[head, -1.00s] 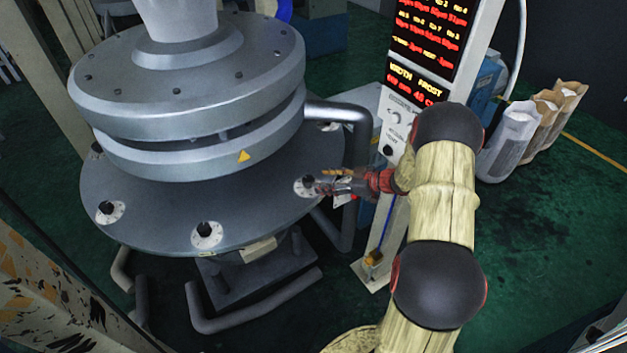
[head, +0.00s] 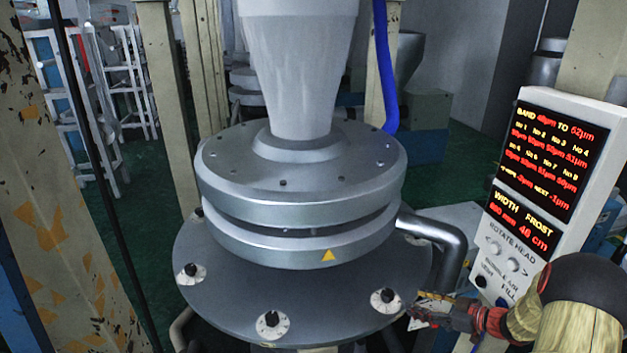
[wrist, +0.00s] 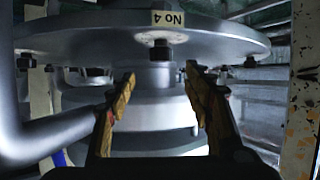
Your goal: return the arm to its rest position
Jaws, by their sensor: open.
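My gripper (head: 430,308) is at the right edge of the round grey die plate in the head view, close to a black knob (head: 385,297) on a pale dial. My arm (head: 585,310) reaches in from the lower right. In the wrist view my gripper (wrist: 162,100) is open, with its two orange-brown fingers apart and nothing between them. I cannot tell whether the fingers touch the plate.
The grey plate (head: 230,315) carries several knobs below a round metal head (head: 300,185). A bent grey pipe (head: 440,235) and a control panel (head: 530,190) with red readouts stand close to my arm. Beige posts (head: 165,100) stand at the left. Green floor shows behind.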

